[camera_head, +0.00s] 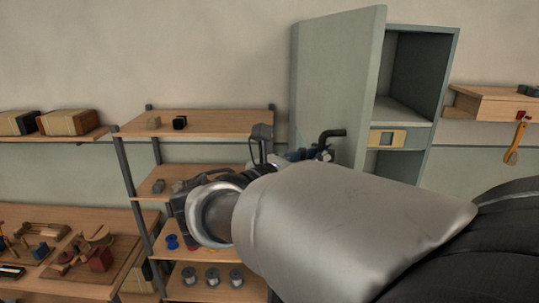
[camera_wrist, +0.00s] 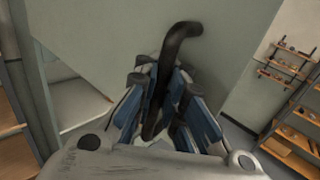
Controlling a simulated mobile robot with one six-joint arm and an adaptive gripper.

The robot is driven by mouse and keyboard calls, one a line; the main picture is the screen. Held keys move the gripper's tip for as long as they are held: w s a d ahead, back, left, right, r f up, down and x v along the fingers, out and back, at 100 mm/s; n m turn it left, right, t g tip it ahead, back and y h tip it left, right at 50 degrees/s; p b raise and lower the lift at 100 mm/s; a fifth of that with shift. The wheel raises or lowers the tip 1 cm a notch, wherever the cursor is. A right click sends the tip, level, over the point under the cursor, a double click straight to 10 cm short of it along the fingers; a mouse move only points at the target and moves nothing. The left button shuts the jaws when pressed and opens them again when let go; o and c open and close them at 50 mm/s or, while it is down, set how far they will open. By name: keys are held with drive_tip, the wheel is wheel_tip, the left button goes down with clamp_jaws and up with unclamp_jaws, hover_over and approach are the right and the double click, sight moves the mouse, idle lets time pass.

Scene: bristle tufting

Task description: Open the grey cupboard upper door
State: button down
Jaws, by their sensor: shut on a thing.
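The grey cupboard (camera_head: 452,75) stands at the back right in the head view. Its upper door (camera_head: 335,75) is swung open to the left, and the upper compartment with a shelf shows. The door fills the upper middle of the wrist view (camera_wrist: 110,35). A dark bent handle (camera_head: 330,136) sticks out from the door. In the wrist view the handle (camera_wrist: 180,40) runs down between the blue finger pads. My gripper (camera_wrist: 165,105) is shut on the handle. In the head view my arm hides part of the gripper and the cupboard's lower part.
A wooden shelf rack (camera_head: 200,124) with small blocks and spools stands left of the door. A workbench (camera_head: 75,285) with tools is at the lower left. A wall shelf (camera_head: 490,103) is right of the cupboard.

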drive_tip(key=shift+d+f, duration=0.1)
drive_tip(key=shift+f, duration=0.05)
drive_tip(key=c, duration=2.2)
unclamp_jaws()
drive_tip(key=shift+s, duration=0.1)
drive_tip(key=o, duration=0.4)
drive_tip(key=shift+s, duration=0.2)
drive_tip(key=shift+o, duration=0.7)
drive_tip(key=shift+w, duration=0.1)
drive_tip(key=shift+r, duration=0.2)
drive_tip(key=v, duration=1.2)
